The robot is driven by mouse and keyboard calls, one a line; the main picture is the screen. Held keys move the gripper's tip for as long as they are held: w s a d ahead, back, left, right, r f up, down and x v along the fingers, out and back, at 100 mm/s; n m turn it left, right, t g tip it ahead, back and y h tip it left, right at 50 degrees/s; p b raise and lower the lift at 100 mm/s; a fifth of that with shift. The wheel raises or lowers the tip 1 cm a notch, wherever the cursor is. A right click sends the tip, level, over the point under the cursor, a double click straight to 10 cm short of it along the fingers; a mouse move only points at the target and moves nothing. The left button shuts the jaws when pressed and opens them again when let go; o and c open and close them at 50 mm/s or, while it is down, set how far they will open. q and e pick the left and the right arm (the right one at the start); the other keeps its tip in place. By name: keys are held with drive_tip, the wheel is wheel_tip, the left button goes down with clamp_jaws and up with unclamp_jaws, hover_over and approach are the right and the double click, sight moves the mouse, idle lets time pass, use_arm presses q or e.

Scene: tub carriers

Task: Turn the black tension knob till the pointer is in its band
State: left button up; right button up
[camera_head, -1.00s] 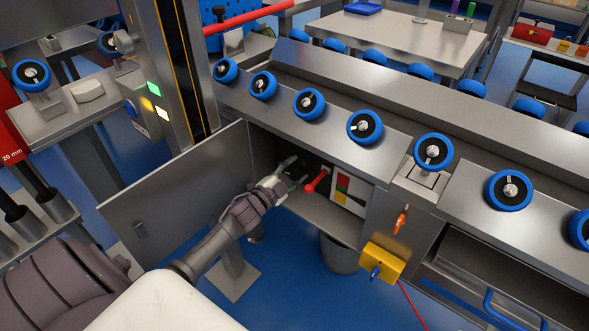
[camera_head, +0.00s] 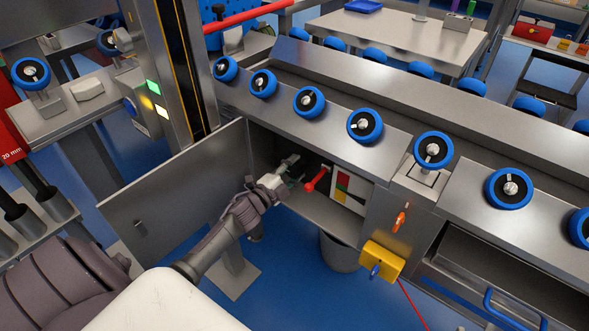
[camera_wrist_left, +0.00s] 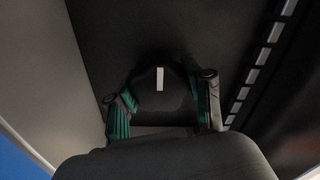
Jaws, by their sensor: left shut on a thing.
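The black tension knob (camera_wrist_left: 160,92) has a white mark that points up in the left wrist view. My left gripper (camera_wrist_left: 162,108) is shut on it, one green-padded finger on each side. In the head view my left gripper (camera_head: 292,168) reaches into the open cabinet under the roller conveyor, where the knob cannot be made out. A gauge panel (camera_head: 349,189) with red, yellow and green fields stands to the right inside the cabinet. The pointer is too small to tell. My right gripper is not in view.
A red-handled lever (camera_head: 317,182) sticks out between my gripper and the gauge panel. The open cabinet door (camera_head: 180,195) stands left of my arm. A yellow box (camera_head: 382,262) hangs at the front right. The cabinet's side walls are close to the gripper.

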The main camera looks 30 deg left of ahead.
use_arm(q)
drive_tip(key=o, duration=1.2)
drive_tip(key=shift+c, duration=0.2)
drive_tip(key=shift+s, duration=0.15)
drive_tip(key=s, duration=1.1)
drive_tip(key=shift+s+a, duration=0.4)
